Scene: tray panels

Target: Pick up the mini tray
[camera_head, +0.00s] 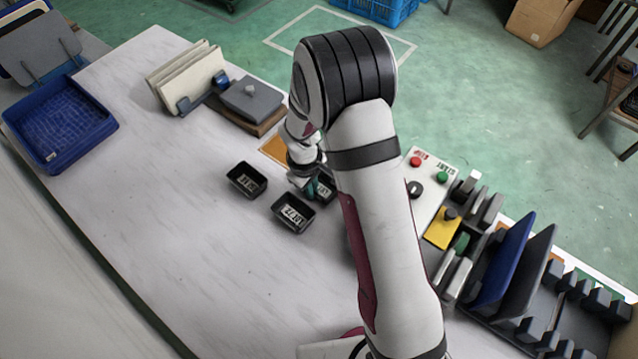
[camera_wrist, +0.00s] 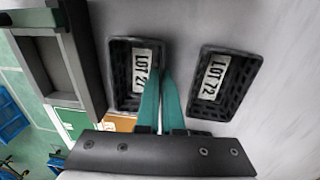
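Three small black mini trays with white labels are on the white table: a left one (camera_head: 232,181), a front one (camera_head: 281,223), and one partly hidden beneath my gripper (camera_head: 312,186). The wrist view shows two trays, one with a partly covered "LOT" label (camera_wrist: 117,72) and one labelled "LOT 72" (camera_wrist: 236,97). My gripper's two teal fingers (camera_wrist: 160,75) point down close together at the near side wall of the partly covered tray. One finger overlaps its inside and label. Only a thin gap shows between the fingers; whether they press on the wall is unclear.
A control panel (camera_head: 431,185) with buttons and a dark rack (camera_head: 575,325) with upright panels stand right. A blue bin (camera_head: 106,128) is far left. Cream panels (camera_head: 190,78) and a grey lidded block (camera_head: 250,100) stand behind. The table's left front is clear.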

